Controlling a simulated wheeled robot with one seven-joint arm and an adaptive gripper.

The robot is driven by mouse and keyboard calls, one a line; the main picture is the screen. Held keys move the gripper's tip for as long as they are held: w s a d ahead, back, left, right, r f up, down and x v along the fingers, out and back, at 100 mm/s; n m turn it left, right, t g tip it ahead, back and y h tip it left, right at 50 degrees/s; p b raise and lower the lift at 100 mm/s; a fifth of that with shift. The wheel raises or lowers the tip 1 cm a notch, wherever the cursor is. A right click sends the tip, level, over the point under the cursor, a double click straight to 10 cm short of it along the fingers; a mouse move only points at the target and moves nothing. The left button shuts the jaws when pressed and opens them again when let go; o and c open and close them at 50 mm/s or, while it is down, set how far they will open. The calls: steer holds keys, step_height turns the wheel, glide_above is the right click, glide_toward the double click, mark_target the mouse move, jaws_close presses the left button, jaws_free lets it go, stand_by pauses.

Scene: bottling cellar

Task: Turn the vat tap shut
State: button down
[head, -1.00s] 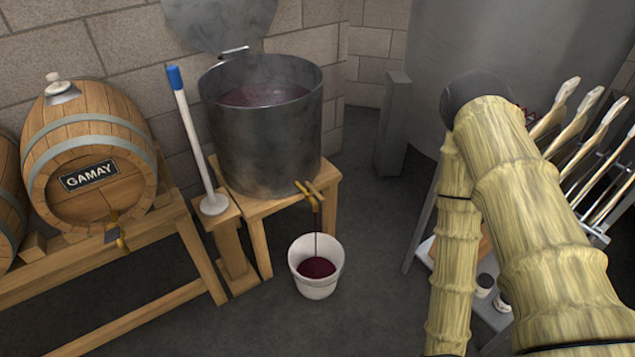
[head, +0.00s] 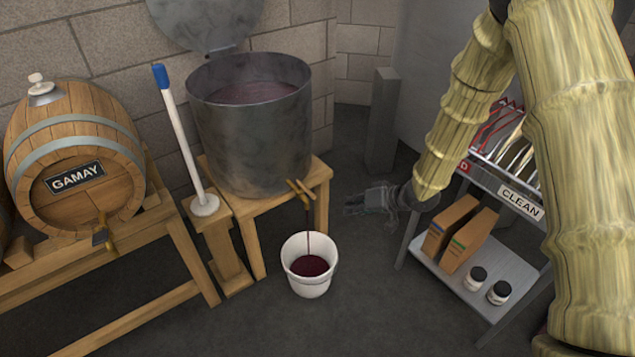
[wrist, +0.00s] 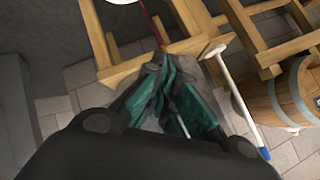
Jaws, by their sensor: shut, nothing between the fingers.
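The steel vat (head: 255,130) stands on a wooden stand, with dark red wine inside. Its brass tap (head: 301,190) sticks out low at the front right. A thin dark red stream runs from the tap into a white bucket (head: 309,285) on the floor, which holds some wine. My gripper (head: 349,205) is shut and empty, to the right of the tap and apart from it, its fingers pointing left. In the wrist view my gripper (wrist: 158,68) shows its teal-sided fingers; the red stream (wrist: 157,28) passes beyond them, and I cannot make out the tap there.
A white pole with a blue end (head: 179,130) stands left of the vat. The GAMAY barrel (head: 90,205) lies on a wooden rack at far left. A metal cart (head: 455,265) with boxes and jars is right of my gripper. A grey post (head: 382,120) stands behind.

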steer(key=w+r+n+y, duration=0.1)
steer(key=w+r+n, duration=0.1)
steer(key=w+r, duration=0.4)
step_height(320, 180, up, 4)
steer(key=shift+w+a+r+g, duration=0.25)
steer(key=shift+w+a+g, duration=0.05)
steer(key=shift+a+g, duration=0.1)
steer(key=shift+a+f, duration=0.1)
steer(key=s+f+b+x, duration=0.1)
steer(key=b+x, duration=0.3)
steer(key=x, duration=0.8)
steer(key=shift+s+a+f, duration=0.15)
steer(key=shift+s+f, duration=0.3)
steer(key=shift+s, duration=0.1)
